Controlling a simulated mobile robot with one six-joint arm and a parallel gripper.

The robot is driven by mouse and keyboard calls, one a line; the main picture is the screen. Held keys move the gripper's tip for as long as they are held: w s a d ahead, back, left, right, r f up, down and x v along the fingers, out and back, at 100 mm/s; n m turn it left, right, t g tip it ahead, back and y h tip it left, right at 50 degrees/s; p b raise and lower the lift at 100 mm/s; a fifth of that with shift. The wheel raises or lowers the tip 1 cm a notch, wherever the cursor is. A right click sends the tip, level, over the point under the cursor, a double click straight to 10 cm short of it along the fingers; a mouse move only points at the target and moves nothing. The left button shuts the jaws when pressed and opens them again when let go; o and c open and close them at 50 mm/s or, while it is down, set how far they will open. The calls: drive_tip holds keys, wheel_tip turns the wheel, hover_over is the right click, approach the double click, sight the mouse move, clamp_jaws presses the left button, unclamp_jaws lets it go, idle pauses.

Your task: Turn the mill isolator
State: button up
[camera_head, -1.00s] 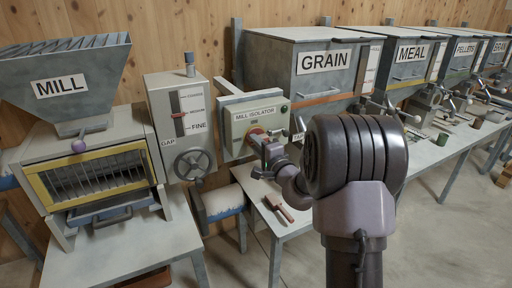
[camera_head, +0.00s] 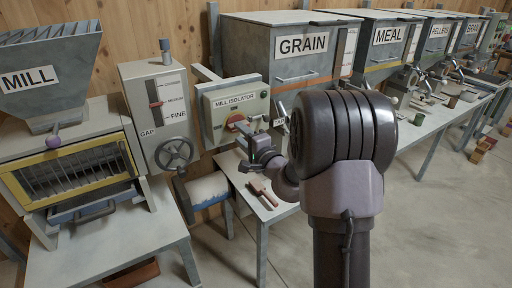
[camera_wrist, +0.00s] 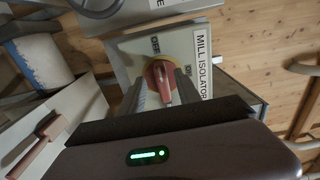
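The mill isolator (camera_head: 215,137) is a pale box with a label on the wall side, between the gap gauge and the grain bin. Its red switch handle (camera_head: 236,121) sits on a yellow disc. In the wrist view the handle (camera_wrist: 160,82) lies lengthwise roughly along the picture's height, its upper end near the OFF mark. A second mark beside it is hard to read. My gripper (camera_head: 252,146) is in front of and below right of the handle. In the wrist view its two fingers (camera_wrist: 161,93) are apart, either side of the handle, with gaps visible; contact cannot be told.
A handwheel (camera_head: 174,153) and gap gauge stand left of the isolator, beside the mill (camera_head: 75,165). A red-handled tool (camera_head: 263,192) lies on the table (camera_head: 249,208) below. The grain bin (camera_head: 291,50) stands to the right.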

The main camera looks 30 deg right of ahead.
drive_tip(key=s, duration=1.4)
drive_tip(key=shift+s+d+p, duration=0.15)
drive_tip(key=shift+d+p, duration=0.1)
drive_tip(key=shift+p, duration=0.1)
